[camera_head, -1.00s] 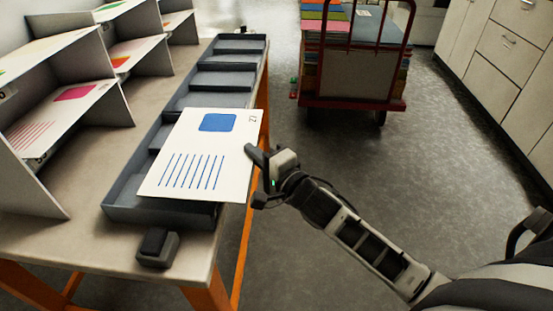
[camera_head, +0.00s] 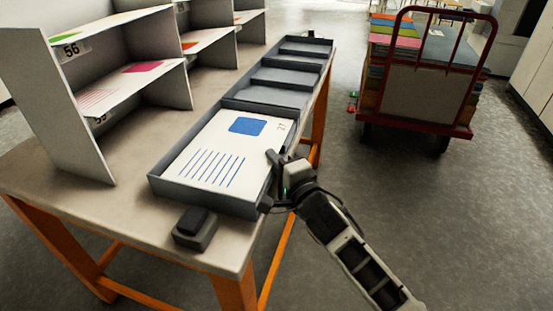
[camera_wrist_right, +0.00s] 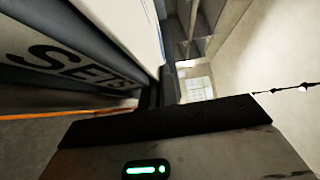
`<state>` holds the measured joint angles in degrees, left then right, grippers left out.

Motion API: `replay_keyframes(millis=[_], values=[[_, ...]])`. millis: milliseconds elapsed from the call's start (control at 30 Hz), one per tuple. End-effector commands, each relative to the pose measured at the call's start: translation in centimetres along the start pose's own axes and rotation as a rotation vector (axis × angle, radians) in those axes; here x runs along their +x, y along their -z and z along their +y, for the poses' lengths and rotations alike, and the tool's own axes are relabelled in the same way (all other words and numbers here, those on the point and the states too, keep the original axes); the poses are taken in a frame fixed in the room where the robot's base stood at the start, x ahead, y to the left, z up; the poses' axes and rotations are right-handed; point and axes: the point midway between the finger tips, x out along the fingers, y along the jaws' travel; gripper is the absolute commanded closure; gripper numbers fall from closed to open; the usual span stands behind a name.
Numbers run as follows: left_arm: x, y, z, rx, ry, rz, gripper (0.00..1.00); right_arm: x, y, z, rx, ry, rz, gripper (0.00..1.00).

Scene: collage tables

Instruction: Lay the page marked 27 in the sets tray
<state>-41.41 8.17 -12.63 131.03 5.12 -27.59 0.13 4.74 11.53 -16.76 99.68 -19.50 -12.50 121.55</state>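The page marked 27 (camera_head: 228,146) is white with a blue square and blue lines. It lies flat within the walls of the nearest compartment of the dark grey sets tray (camera_head: 215,199); whether it touches the floor I cannot tell. My right gripper (camera_head: 273,159) is at the page's right edge, over the tray's right wall, with its fingers shut on that edge. In the right wrist view the page (camera_wrist_right: 140,22) runs down to the fingers (camera_wrist_right: 160,88), beside the tray wall lettered SETS (camera_wrist_right: 70,58). My left gripper is out of view.
The tray's farther compartments (camera_head: 282,78) look empty. A small dark block (camera_head: 195,228) sits on the table (camera_head: 125,195) before the tray. Grey shelves (camera_head: 80,140) with pages stand at left. A red cart (camera_head: 420,125) stands beyond, on open floor.

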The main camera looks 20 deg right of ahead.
Motion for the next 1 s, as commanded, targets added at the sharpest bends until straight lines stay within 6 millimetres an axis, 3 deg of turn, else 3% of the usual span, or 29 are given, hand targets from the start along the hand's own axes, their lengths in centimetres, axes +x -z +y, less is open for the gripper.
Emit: replay_keyframes(millis=[200,300,633,767,1000], values=[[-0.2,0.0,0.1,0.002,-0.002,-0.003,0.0,0.0,0.0,0.0,0.001,0.0,0.0,1.0],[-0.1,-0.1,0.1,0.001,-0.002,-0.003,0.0,0.0,0.0,0.0,0.0,0.0,0.0,0.73],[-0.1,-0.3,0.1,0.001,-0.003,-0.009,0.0,-0.5,0.0,0.1,0.002,-0.002,0.0,0.73],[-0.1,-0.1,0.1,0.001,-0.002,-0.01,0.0,-2.3,0.0,0.2,0.002,-0.005,0.0,0.73],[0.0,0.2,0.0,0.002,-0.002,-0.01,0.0,-8.0,0.0,0.1,0.003,-0.005,0.0,0.73]])
